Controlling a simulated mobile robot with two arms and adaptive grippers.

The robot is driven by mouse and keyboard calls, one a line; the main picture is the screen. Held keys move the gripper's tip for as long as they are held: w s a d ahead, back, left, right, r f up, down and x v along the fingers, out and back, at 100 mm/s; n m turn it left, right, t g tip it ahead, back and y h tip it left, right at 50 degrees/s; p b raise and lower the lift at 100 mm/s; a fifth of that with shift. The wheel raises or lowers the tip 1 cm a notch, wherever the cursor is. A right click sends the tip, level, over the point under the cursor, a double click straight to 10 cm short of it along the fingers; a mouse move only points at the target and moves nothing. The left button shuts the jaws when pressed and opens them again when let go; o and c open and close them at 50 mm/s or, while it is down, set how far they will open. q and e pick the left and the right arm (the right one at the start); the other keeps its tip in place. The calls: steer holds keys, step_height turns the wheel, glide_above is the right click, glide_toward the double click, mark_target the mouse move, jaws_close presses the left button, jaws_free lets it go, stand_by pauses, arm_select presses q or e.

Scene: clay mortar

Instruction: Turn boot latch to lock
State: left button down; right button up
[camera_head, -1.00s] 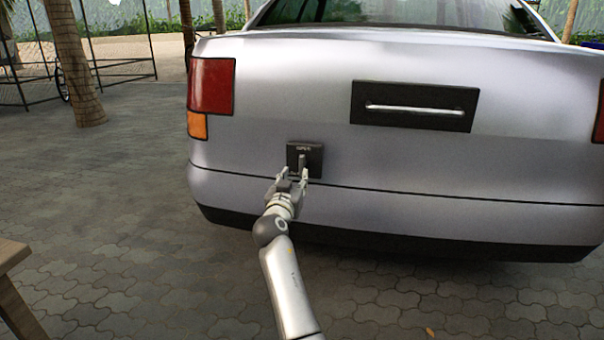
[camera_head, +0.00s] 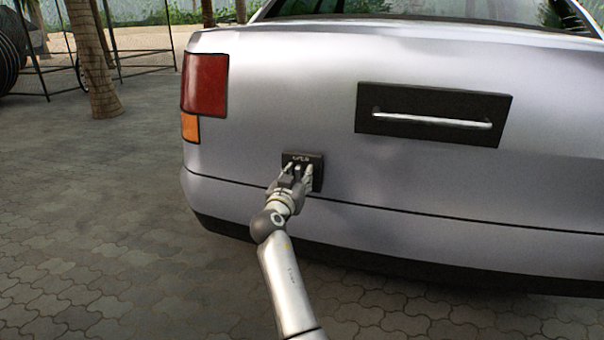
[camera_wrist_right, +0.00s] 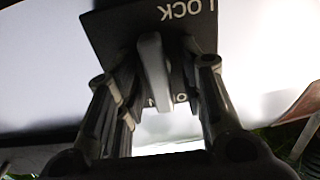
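The boot latch is a small dark square plate (camera_head: 317,160) on the rear of the silver car, below and left of the black handle panel. My right gripper (camera_head: 297,173) is at the plate and covers much of it. In the right wrist view, the plate (camera_wrist_right: 110,30) carries the word LOCK, seen upside down. A grey latch lever (camera_wrist_right: 153,70) sits between the two spread fingers of my right gripper (camera_wrist_right: 160,85). The gripper is open around the lever, with gaps visible on both sides. My left gripper is not in view.
The silver car boot (camera_head: 270,80) fills the right side, with a black panel and bar handle (camera_head: 433,114) and a red tail light (camera_head: 205,84). The bumper (camera_head: 400,230) juts below the latch. Paved ground (camera_head: 90,200) is clear at left; a palm trunk (camera_head: 95,70) stands behind.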

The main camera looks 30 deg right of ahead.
jaws_close()
